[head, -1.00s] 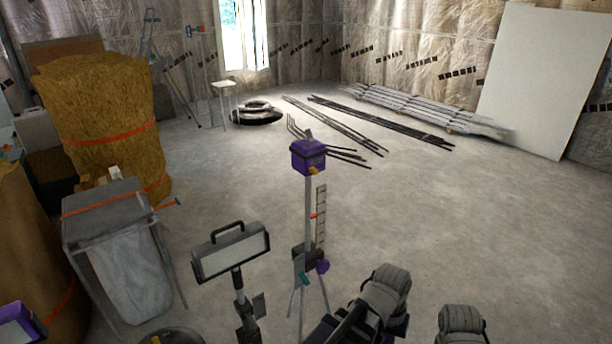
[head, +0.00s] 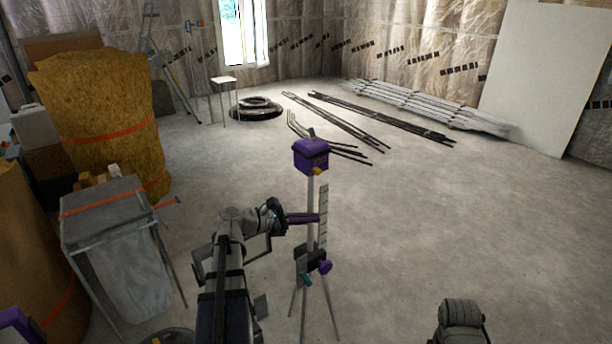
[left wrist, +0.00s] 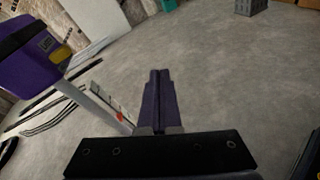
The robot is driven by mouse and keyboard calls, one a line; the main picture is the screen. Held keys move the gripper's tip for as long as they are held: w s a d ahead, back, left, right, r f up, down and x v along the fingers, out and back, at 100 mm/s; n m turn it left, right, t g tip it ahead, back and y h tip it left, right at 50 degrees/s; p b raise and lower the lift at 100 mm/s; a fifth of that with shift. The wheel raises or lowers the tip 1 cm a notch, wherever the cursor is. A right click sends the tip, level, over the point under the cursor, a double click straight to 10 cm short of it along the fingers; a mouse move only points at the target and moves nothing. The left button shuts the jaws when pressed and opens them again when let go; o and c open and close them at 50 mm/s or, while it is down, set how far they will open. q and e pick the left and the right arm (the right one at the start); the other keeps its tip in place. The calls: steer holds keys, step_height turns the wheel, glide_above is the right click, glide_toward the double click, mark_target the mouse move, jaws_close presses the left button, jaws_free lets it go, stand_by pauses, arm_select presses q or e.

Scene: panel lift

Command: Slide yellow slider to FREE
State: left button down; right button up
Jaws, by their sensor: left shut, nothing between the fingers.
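A purple box (head: 310,157) sits on top of a tripod pole in the middle of the head view. The yellow slider (head: 319,171) is a small yellow part at its lower front edge. In the left wrist view the purple box (left wrist: 30,58) is at the upper left, with a small label and the yellow slider (left wrist: 62,53) on its side. The lettering is too small to read. My left gripper (head: 318,218) is shut and empty, below the box and beside the pole. Its purple fingers (left wrist: 158,75) point ahead in the wrist view, apart from the slider. My right gripper is out of view.
A graduated scale (head: 323,215) with a red marker stands along the pole. A work lamp (head: 203,266) is partly hidden behind my left arm. Open floor lies right of the tripod.

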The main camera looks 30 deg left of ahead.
mark_target(315, 173)
arm_select(q)
steer(key=s+a+r+n+t+y, duration=0.2)
steer(key=a+r+n+t, duration=0.2)
steer(key=a, duration=0.8)
steer(key=shift+s+a+r+n, duration=0.2)
steer(key=shift+a+r+n, duration=0.1)
steer(key=shift+r+n, duration=0.75)
steer(key=shift+f, duration=0.2)
steer(key=x, duration=1.4)
steer(key=shift+r, duration=0.25)
steer(key=shift+w, duration=0.15)
steer(key=x, duration=0.5)
steer(key=shift+r, duration=0.15)
